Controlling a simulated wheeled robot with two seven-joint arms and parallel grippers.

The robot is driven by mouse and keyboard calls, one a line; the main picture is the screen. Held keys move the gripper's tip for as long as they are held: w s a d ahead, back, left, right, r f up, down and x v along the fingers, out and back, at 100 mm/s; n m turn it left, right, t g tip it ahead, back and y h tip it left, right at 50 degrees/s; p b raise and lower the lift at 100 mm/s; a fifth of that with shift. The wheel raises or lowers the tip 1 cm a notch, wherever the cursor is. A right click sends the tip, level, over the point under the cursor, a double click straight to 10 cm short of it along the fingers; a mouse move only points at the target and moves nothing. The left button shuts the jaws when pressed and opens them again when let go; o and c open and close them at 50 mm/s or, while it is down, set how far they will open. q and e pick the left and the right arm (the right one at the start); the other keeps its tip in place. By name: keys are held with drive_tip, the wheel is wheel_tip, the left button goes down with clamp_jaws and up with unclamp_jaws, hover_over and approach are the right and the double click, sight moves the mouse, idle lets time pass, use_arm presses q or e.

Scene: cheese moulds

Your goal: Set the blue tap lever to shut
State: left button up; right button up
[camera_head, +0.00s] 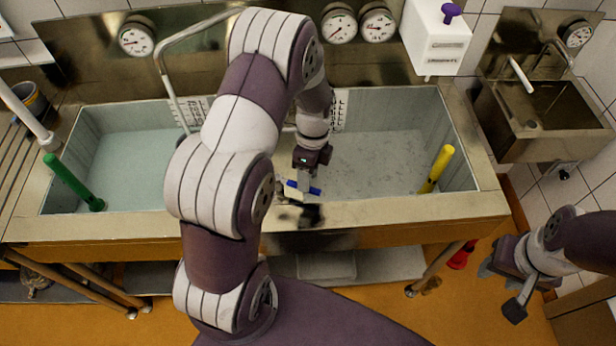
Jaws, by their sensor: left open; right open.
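The blue tap lever (315,191) shows as short blue ends on either side of my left gripper, at the front edge of the double sink, between the basins. My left gripper (304,186) points down right at the lever and hides its middle. It is open; whether its fingers touch the lever cannot be told. Dark, blurred parts (308,214) sit just below the lever on the rim. The tap body and the lever's exact angle are mostly hidden. My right gripper (515,290) is open and empty, low at the right, away from the sink.
The left basin holds a green upright pipe (75,182), the right basin a yellow one (437,168). A bent metal pipe (170,82) rises behind my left arm. A small hand basin (545,117) and white dispenser (434,40) are at the right.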

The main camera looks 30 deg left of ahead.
use_arm(q)
drive_tip(key=shift+s+f, duration=0.25)
drive_tip(key=shift+f, duration=0.2)
drive_tip(key=shift+s+f, duration=0.2)
drive_tip(key=shift+f, duration=0.25)
drive_tip(key=shift+w, duration=0.1)
use_arm(e)
drive_tip(key=shift+s+r, duration=0.15)
drive_tip(key=shift+r, duration=0.1)
use_arm(q)
clamp_jaws()
